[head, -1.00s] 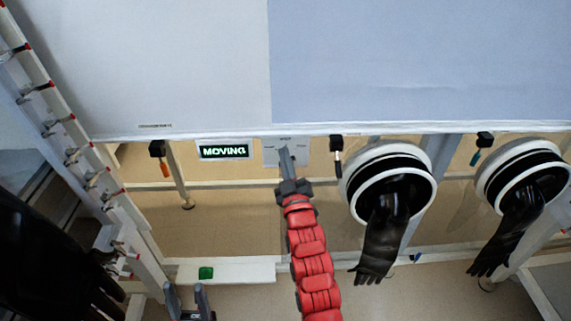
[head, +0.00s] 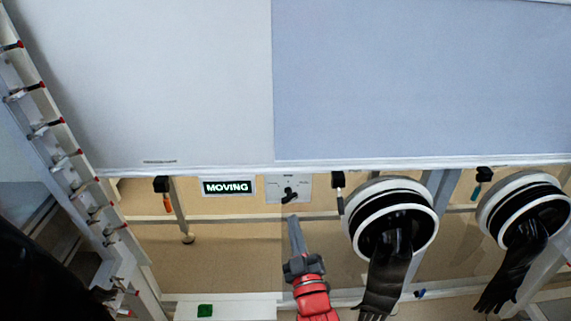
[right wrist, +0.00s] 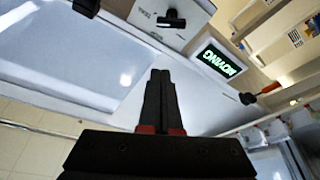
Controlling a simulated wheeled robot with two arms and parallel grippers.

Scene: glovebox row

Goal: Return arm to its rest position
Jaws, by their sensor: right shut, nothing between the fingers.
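My right gripper (head: 294,222) is shut and empty at the end of its red arm, at the lower middle of the head view. Its fingers point up toward a small grey panel (head: 274,188) with a black knob (head: 290,195), and a gap shows between fingertips and knob. In the right wrist view the closed fingers (right wrist: 160,75) point up the picture, apart from the panel (right wrist: 150,18) and its black handle (right wrist: 171,20). My left gripper is not in view.
A display (head: 228,187) reads MOVING. Two round ports (head: 392,212) (head: 524,204) with hanging black gloves are at the right. A rack (head: 62,150) stands left. Floor shows between shelf and panel.

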